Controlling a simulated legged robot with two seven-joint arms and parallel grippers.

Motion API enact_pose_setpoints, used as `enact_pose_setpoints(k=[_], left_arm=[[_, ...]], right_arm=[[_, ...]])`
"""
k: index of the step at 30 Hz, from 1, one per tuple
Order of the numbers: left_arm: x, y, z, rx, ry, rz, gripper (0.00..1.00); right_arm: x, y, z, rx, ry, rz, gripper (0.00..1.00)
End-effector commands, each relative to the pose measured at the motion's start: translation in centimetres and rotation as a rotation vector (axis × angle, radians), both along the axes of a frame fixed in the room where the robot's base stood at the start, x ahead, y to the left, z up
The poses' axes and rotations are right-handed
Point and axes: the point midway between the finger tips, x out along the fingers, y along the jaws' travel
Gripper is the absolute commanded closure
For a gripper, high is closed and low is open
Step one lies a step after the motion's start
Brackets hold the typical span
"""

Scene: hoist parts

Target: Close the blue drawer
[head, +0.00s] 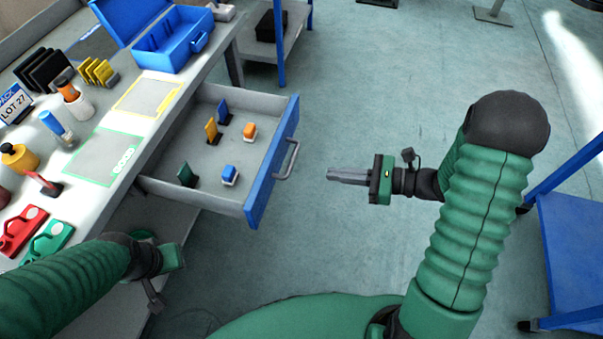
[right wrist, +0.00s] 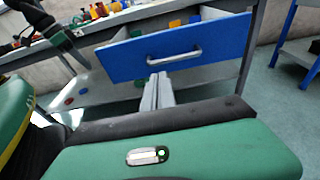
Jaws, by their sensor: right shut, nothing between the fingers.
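The blue drawer (head: 272,165) stands pulled out from the workbench in the head view, with a silver handle (head: 288,160) on its front. Several small blocks and tabs lie inside it. The drawer front (right wrist: 180,48) also fills the upper middle of the right wrist view. My right gripper (head: 332,174) is shut and empty, to the right of the handle and apart from it; its fingers (right wrist: 158,92) point at the drawer front. My left gripper (head: 165,285) is low at the left by the bench's front edge; its fingers are too unclear to read.
The workbench top (head: 150,85) holds an open blue toolbox (head: 172,38), a yellow-edged mat (head: 147,97), a green-edged mat (head: 103,157) and several tools. A blue cart (head: 575,235) stands at the right. The floor between the drawer and my right gripper is clear.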

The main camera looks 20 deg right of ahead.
Motion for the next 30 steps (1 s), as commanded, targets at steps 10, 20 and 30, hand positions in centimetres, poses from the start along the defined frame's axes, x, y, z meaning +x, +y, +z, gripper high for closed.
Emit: enact_pose_setpoints(k=[10,20,30], left_arm=[[0.0,0.0,-2.4,0.0,0.001,0.0,0.73],[0.0,0.0,-2.7,0.0,0.001,0.0,0.73],[0.0,0.0,-2.7,0.0,0.001,0.0,0.73]], right_arm=[[3.8,6.0,-1.8,0.0,-0.001,0.006,1.0],[4.9,7.5,-1.9,-0.001,-0.001,0.001,1.0],[5.0,7.7,-1.9,-0.001,-0.001,0.002,1.0]])
